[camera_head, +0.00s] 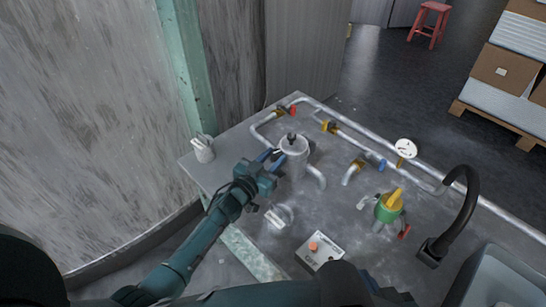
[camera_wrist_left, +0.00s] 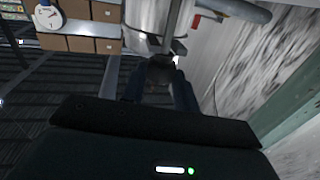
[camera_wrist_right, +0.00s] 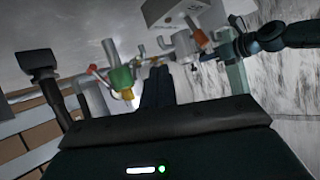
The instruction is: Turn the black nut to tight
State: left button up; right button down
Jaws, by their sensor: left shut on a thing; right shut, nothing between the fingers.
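A grey metal canister (camera_head: 294,160) with a black knob (camera_head: 291,137) on its lid stands on the bench. In the head view, my left gripper (camera_head: 272,156) is at the canister's left side. In the left wrist view, its fingers (camera_wrist_left: 160,82) are shut on a small dark round part that looks like the black nut (camera_wrist_left: 160,68), beside a grey rod. The nut is partly covered by the fingers, and its tightness cannot be judged.
Metal pipes (camera_head: 370,133) with coloured valves run along the bench's back. A control box (camera_head: 320,250) with an orange button stands in front. The green-yellow valve (camera_head: 389,207) and a black curved spout (camera_head: 472,205) are at the right.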

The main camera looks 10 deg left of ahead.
pick_arm(q)
jog(key=shift+w+a+m+g+h, duration=0.15)
jog(key=shift+m+g+h, duration=0.1)
jog(key=shift+m+h, duration=0.25)
jog(key=shift+s+a+m+g+h, duration=0.15)
jog(key=shift+m+g+h, duration=0.15)
jog(key=shift+h, duration=0.3)
jog(key=m+g+h+b, duration=0.2)
jog(key=m+g+h, duration=0.1)
jog(key=m+g+h+b, duration=0.1)
jog(key=h, duration=0.1)
jog(key=shift+w+a+m+g, duration=0.25)
jog(key=shift+w+m+g, duration=0.05)
jog(key=shift+w+g, duration=0.05)
pick_arm(e)
jog(key=shift+s+f+t, duration=0.1)
jog(key=shift+f+t, duration=0.2)
jog(key=shift+f, duration=0.2)
pick_arm(q)
jog(key=o, duration=0.7)
pick_arm(e)
jog(key=shift+d, duration=0.1)
